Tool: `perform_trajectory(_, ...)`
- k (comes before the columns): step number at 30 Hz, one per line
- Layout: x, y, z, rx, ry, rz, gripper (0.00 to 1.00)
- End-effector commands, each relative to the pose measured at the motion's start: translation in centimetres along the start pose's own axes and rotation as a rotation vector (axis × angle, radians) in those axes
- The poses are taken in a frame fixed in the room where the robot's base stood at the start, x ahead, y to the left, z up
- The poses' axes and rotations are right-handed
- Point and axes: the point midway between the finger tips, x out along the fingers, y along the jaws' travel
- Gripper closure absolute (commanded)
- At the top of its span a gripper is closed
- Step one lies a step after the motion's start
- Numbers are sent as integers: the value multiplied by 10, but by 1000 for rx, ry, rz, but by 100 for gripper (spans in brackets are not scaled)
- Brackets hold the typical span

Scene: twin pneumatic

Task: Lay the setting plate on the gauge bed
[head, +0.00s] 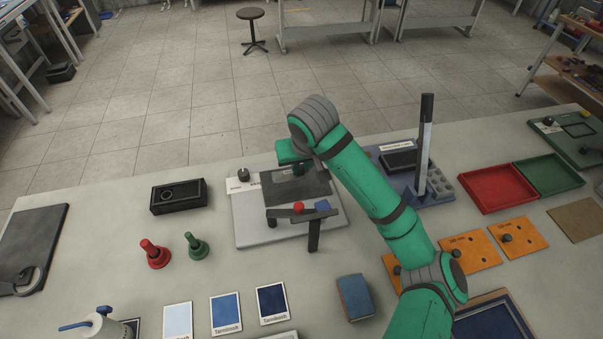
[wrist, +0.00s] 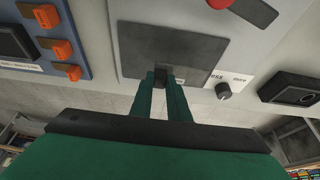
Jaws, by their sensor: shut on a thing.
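A flat dark grey plate, which I take for the setting plate (head: 312,186), is over the light grey base that looks like the gauge bed (head: 272,235). In the wrist view the plate (wrist: 170,42) sits slightly turned against the base's edges. My gripper (wrist: 166,80) is shut on a small black block at the plate's near edge. In the head view my gripper (head: 297,168) is at the plate's far side, partly hidden by my arm. I cannot tell whether the plate touches the base or hovers just above it.
A dark bridge with a red button (head: 298,207) stands over the base's front. A black box (head: 179,196) lies left; red (head: 153,254) and green (head: 196,246) knobbed pieces stand before it. A blue fixture (head: 433,193) with a tall post stands right. Red and green trays (head: 497,211) lie farther right.

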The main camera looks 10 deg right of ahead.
Motion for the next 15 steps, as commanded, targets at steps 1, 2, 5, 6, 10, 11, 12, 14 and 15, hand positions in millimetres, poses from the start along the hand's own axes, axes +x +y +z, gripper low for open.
perform_trajectory(1, 6, 3, 0, 2, -3, 1, 100)
perform_trajectory(2, 10, 5, -1, 3, -3, 1, 100)
perform_trajectory(5, 24, 5, 6, 2, -2, 1, 100)
perform_trajectory(6, 28, 4, 8, 1, -2, 2, 100)
perform_trajectory(10, 35, 4, 10, 1, -1, 1, 100)
perform_trajectory(11, 36, 4, 10, 1, -1, 1, 100)
perform_trajectory(12, 36, 4, 10, 1, 0, 1, 100)
perform_trajectory(14, 36, 4, 10, 1, 0, 1, 100)
perform_trajectory(15, 36, 4, 10, 1, 0, 1, 100)
